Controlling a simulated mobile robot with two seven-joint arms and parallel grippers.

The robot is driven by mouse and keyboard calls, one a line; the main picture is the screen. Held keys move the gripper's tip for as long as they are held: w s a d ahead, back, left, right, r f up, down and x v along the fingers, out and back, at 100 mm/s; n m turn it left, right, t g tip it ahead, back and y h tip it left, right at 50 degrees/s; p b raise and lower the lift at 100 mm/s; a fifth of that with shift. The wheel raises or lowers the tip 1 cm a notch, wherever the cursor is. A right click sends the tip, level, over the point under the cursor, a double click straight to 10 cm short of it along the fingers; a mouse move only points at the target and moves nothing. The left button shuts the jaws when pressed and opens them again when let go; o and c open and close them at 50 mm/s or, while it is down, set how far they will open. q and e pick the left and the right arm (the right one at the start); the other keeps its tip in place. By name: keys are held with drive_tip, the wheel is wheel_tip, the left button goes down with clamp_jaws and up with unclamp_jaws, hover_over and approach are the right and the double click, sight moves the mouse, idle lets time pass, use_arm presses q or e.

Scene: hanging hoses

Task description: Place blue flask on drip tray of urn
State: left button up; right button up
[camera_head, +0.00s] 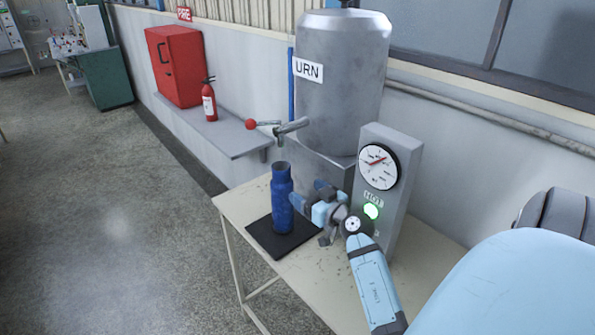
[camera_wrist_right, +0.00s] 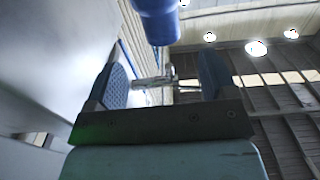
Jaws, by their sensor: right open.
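The blue flask (camera_head: 283,205) stands upright on the black drip tray (camera_head: 262,239), below the tap (camera_head: 292,128) of the grey urn (camera_head: 340,90). Its mouth looks open. My right gripper (camera_head: 309,196) is open and empty, close to the right side of the flask; in the head view one finger partly overlaps the flask's edge. In the right wrist view the flask (camera_wrist_right: 157,20) shows at the top, beyond the two spread fingers (camera_wrist_right: 164,78), with nothing between them. My left gripper is not in view.
A grey box with a dial gauge (camera_head: 378,167) and a lit green button stands close behind my right gripper. The tap has a red-knobbed lever (camera_head: 251,124). The table's (camera_head: 233,207) left edge is near the tray. A fire extinguisher (camera_head: 209,102) stands on the wall shelf (camera_head: 222,133).

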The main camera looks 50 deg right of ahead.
drive_tip(key=s+a+f+n+t+y, duration=0.1)
drive_tip(key=s+a+f+n+t, duration=0.2)
drive_tip(key=a, duration=0.9)
drive_tip(key=s+a+f+g+y, duration=0.2)
drive_tip(key=s+a+f+g, duration=0.3)
drive_tip(key=s+a+f, duration=0.2)
drive_tip(key=s+a+f+n+g+y, duration=0.1)
drive_tip(key=s+a+f+g+y, duration=0.1)
drive_tip(key=s+a+f+g, duration=0.3)
drive_tip(key=s+a+f, duration=0.3)
drive_tip(key=a+f, duration=0.4)
drive_tip(key=f, duration=0.1)
drive_tip(key=shift+f, duration=0.4)
